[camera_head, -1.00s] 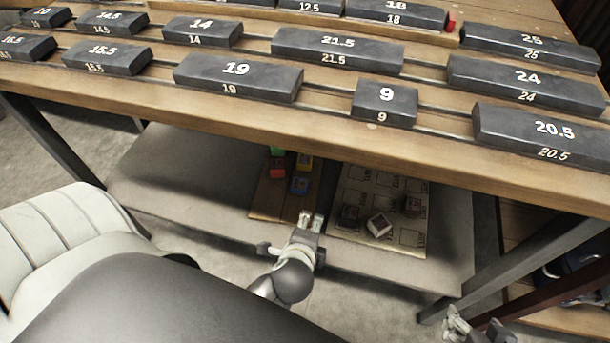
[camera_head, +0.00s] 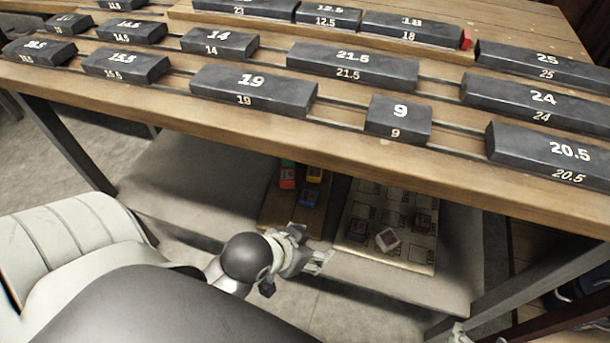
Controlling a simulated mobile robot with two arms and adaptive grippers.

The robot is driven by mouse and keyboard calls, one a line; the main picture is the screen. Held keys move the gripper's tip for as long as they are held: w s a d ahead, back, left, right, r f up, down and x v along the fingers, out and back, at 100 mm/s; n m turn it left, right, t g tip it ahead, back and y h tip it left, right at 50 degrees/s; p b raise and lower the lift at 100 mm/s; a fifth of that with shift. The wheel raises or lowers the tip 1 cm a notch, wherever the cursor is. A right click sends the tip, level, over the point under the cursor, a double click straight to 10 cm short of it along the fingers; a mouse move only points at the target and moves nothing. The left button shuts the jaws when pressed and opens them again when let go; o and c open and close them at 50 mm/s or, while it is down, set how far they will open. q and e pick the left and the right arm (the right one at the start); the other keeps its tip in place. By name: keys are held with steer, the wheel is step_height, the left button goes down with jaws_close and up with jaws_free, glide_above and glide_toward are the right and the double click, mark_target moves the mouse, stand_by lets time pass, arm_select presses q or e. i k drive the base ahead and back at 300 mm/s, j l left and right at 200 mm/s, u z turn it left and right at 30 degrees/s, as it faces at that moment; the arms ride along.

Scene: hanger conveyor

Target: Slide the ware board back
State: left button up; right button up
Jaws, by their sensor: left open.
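A narrow brown wooden board (camera_head: 277,216) lies on the grey lower shelf under the table, with several coloured blocks (camera_head: 309,196) on it. A longer wooden board (camera_head: 282,23) on the tabletop carries dark blocks numbered 23, 12.5 and 18. I cannot tell from the picture which one is the ware board. My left gripper (camera_head: 312,246) is open and empty, in front of the lower shelf's front edge, near the narrow board's front end. It hides part of that edge. Only a bit of my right gripper (camera_head: 459,334) shows at the bottom edge.
A patterned panel (camera_head: 410,256) with a few small blocks (camera_head: 388,240) lies right of the narrow board. The tabletop edge (camera_head: 300,140) overhangs the shelf. Table legs (camera_head: 66,143) stand at the sides. The shelf's left part (camera_head: 190,195) is clear.

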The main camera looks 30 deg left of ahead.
mark_target(281, 207)
steer(key=u, duration=0.35)
steer(key=i+j+u, duration=0.1)
steer(key=u, duration=0.25)
steer(key=j+u, duration=0.1)
steer(key=u, duration=0.2)
steer(key=z, duration=0.45)
steer(key=k+j+z, duration=0.15)
steer(key=z, duration=0.2)
steer(key=k+j+z, duration=0.1)
steer(key=k+z, duration=0.15)
steer(key=z, duration=0.15)
steer(key=k+z, duration=0.2)
steer(key=z, duration=0.15)
steer(key=i, duration=0.3)
